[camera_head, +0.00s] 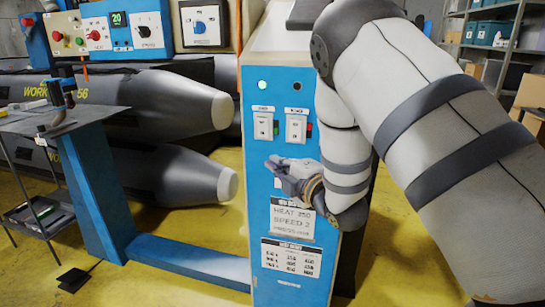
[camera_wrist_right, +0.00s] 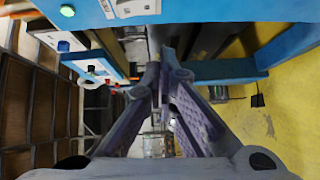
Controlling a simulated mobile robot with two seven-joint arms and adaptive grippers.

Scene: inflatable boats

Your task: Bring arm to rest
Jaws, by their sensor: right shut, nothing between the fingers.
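My right arm (camera_head: 430,110) comes in from the right of the head view and bends down in front of a blue control cabinet (camera_head: 262,240). My right gripper (camera_head: 271,163) is in front of the cabinet's face, below two white switches (camera_head: 263,126) (camera_head: 296,128), and points left. Its fingers are together and empty. In the right wrist view the fingertips (camera_wrist_right: 163,75) also meet with nothing between them. I cannot tell whether the gripper touches the cabinet. My left gripper is not in view.
A green lamp (camera_head: 261,86) is lit on the cabinet. A blue frame (camera_head: 95,190) and a small table (camera_head: 70,119) stand at the left. Grey boat tubes (camera_head: 165,102) lie behind. Shelves (camera_head: 490,40) stand at the back right. Yellow floor is open at the lower left.

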